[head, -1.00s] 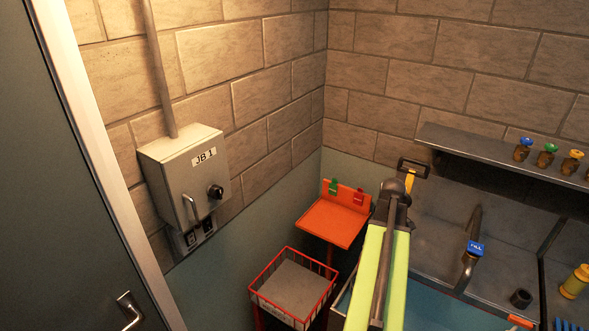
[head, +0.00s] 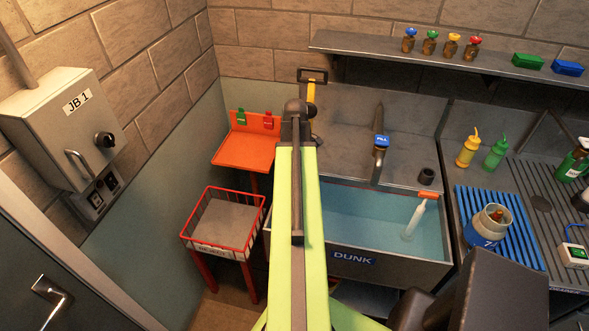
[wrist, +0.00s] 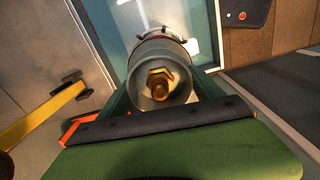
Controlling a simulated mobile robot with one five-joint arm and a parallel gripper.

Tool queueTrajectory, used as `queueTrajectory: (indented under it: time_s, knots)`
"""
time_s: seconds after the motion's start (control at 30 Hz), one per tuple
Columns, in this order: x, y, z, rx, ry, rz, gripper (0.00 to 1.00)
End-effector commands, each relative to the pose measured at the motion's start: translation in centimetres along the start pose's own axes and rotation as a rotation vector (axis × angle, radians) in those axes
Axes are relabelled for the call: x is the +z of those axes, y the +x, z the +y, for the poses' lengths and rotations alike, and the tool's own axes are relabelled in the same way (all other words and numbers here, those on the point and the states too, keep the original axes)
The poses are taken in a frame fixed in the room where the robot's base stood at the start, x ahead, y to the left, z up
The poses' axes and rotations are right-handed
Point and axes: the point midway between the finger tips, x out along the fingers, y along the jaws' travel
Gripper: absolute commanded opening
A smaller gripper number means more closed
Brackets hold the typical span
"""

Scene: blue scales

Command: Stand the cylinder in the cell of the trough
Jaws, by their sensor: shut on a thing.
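My gripper (wrist: 165,108) shows in the wrist view, with a green body and a dark pad, shut on the cylinder (wrist: 160,58). The cylinder is greyish with a brass nut on its near end, seen nearly end-on; its far end is hidden. In the head view my lime-green arm hides the gripper and cylinder. The trough (head: 410,270) is a grey basin marked DUNK, holding pale blue water, right of my arm. A white stick with an orange top (head: 427,195) stands in it. I cannot make out its cell.
An orange shelf (head: 243,150) and a red wire basket (head: 200,240) stand left of my arm. A tap (head: 379,150) rises behind the trough. A wall shelf (head: 400,58) runs above.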

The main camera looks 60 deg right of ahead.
Motion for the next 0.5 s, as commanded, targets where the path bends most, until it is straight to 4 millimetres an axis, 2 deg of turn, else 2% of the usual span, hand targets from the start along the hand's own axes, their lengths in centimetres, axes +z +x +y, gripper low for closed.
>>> queueTrajectory:
  time_s: [0.5]
  knots:
    - [-0.02,0.33,-0.03,0.0,0.0,0.0,0.03]
